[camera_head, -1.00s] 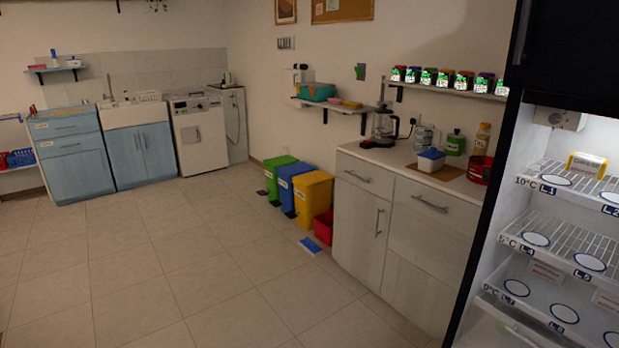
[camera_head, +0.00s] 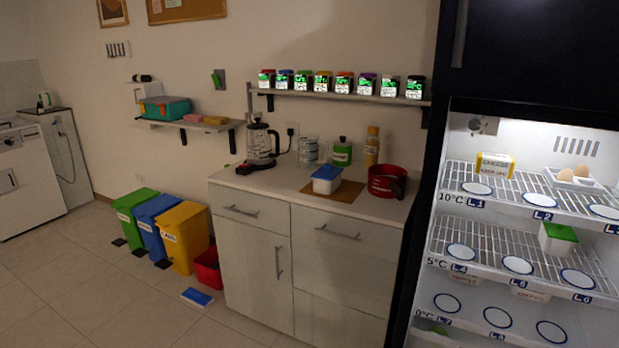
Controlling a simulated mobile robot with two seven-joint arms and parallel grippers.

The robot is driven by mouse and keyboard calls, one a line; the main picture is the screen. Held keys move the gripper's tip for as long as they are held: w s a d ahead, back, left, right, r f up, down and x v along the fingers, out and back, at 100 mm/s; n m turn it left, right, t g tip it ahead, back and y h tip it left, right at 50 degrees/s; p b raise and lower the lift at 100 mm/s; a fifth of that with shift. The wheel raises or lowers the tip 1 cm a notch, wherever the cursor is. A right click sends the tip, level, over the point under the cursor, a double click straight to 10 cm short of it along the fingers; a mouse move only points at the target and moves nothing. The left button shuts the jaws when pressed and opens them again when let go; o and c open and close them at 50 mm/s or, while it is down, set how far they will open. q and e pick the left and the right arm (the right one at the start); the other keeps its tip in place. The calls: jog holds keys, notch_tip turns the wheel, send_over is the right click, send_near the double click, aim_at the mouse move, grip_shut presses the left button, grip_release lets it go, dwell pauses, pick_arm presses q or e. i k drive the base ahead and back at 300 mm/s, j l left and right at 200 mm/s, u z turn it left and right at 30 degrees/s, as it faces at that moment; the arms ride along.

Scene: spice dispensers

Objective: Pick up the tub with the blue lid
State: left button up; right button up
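The tub with the blue lid (camera_head: 326,180) is a small white box. It stands upright on a brown board (camera_head: 340,192) on the counter, left of a red pot. Neither of my grippers is in the head view.
The red pot (camera_head: 387,181), coffee maker (camera_head: 261,145), green bottle (camera_head: 342,152) and yellow bottle (camera_head: 371,147) stand around the tub on the counter (camera_head: 235,180). An open fridge (camera_head: 450,150) is on the right. Several bins stand left of the counter.

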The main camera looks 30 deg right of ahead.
aim_at(320, 187)
jog(key=i, duration=2.35)
jog(key=i+z, duration=0.1)
jog(key=z, duration=0.25)
jog(key=i+z, duration=0.1)
jog(key=z, duration=0.25)
jog(key=i+j+z, duration=0.1)
jog(key=z, duration=1.55)
